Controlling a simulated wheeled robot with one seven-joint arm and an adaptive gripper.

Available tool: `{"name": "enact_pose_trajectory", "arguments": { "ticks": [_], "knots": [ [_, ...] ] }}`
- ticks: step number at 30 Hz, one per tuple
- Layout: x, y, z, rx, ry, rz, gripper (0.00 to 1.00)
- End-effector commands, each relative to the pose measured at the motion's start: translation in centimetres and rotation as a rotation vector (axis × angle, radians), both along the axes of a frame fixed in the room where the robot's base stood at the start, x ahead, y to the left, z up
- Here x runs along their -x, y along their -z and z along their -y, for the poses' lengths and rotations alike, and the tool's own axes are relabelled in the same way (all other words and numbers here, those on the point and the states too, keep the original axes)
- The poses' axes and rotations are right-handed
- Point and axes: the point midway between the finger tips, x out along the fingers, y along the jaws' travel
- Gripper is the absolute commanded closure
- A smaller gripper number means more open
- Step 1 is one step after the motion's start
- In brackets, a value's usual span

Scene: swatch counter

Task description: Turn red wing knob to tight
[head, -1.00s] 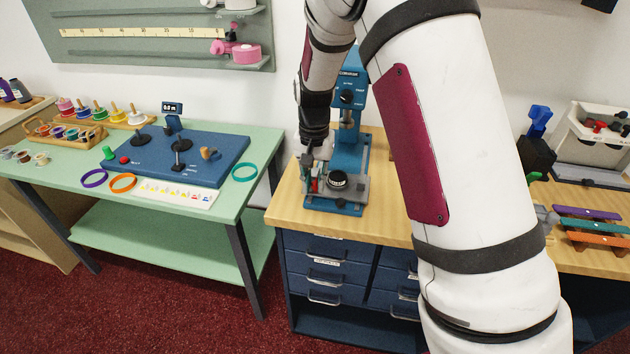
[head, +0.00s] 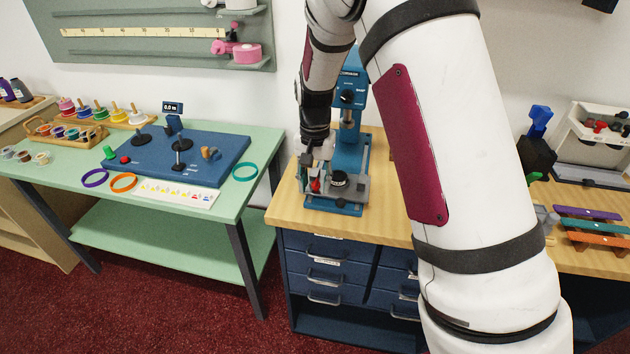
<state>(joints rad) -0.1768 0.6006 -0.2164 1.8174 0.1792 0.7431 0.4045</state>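The red wing knob (head: 316,186) shows as a small red shape at the front left of a blue bench machine (head: 350,150), which stands on the wooden-topped cabinet. My gripper (head: 313,172) points down over the left of the machine's base, right at the red knob. Its fingers look to be around or just beside the knob; the view is too small to tell whether they touch it. I cannot make out whether the fingers are open or shut. A dark round knob (head: 339,179) sits on the machine's base just right of my gripper.
My own arm covers much of the cabinet top's middle. The wooden top (head: 285,207) is bare left of the machine. A green table (head: 262,150) with a blue board (head: 225,160) and rings stands to the left. Coloured bars (head: 590,226) lie on the right.

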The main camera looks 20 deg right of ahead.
Motion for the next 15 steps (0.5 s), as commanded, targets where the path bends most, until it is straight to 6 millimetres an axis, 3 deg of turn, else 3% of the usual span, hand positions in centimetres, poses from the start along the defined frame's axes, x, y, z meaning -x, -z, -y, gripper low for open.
{"name": "enact_pose_trajectory", "arguments": {
  "ticks": [5,15],
  "knots": [
    [-0.1,-1.3,-0.1,-0.002,0.0,0.003,0.63],
    [-0.1,-8.0,0.0,-0.001,0.0,0.005,0.63]
  ]
}}
